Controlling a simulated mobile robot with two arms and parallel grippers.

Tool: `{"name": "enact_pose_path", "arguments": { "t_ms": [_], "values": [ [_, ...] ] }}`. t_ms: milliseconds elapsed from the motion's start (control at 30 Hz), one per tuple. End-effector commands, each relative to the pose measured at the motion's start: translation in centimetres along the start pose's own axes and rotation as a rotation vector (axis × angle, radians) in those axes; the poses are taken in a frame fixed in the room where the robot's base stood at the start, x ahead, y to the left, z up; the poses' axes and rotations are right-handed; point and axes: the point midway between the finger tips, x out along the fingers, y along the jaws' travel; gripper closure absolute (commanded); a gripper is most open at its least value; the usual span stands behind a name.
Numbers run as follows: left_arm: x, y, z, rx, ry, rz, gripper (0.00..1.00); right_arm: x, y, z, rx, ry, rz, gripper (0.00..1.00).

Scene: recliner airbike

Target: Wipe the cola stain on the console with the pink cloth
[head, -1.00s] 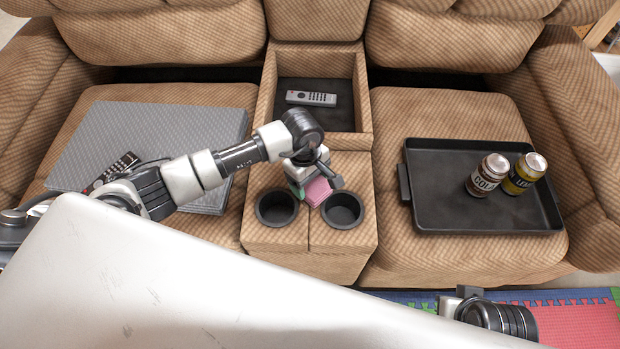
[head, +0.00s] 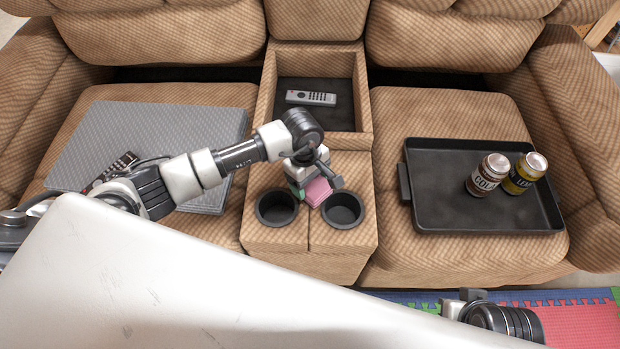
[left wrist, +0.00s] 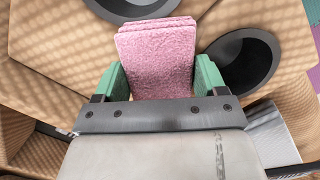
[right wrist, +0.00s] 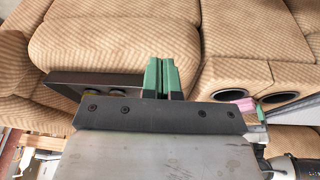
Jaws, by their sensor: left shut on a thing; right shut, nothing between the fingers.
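The pink cloth (head: 318,191) is a folded pad on the console (head: 342,240), between and just behind the two cup holders. My left gripper (head: 309,190) points down there and is shut on the cloth. In the left wrist view the cloth (left wrist: 157,55) stands out between the green fingers, close over the console top. I see no cola stain; the cloth and gripper may hide it. My right gripper (right wrist: 159,75) is shut and empty, its green fingers together, away from the console. Only part of the right wrist shows low in the head view.
Two cup holders (head: 277,208) (head: 342,209) are sunk in the console's front. A remote (head: 311,98) lies in the bin behind. On the right seat a black tray (head: 440,215) holds a cola can (head: 487,175) and a yellow can (head: 526,174). A grey board (head: 150,130) covers the left seat.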

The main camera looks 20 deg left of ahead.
Motion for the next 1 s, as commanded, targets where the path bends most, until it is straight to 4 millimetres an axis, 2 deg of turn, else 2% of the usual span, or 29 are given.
{"name": "enact_pose_path", "arguments": {
  "t_ms": [767, 1000],
  "values": [
    [0.32, -0.03, -0.03, 0.000, 0.000, 0.000, 0.47, -0.42, -0.14, -0.07, 0.007, 0.008, -0.004, 1.00],
    [0.24, -0.91, 0.17, 0.000, 0.001, -0.002, 0.47, -0.51, -0.04, -0.18, 0.003, 0.009, -0.002, 1.00]
  ]
}}
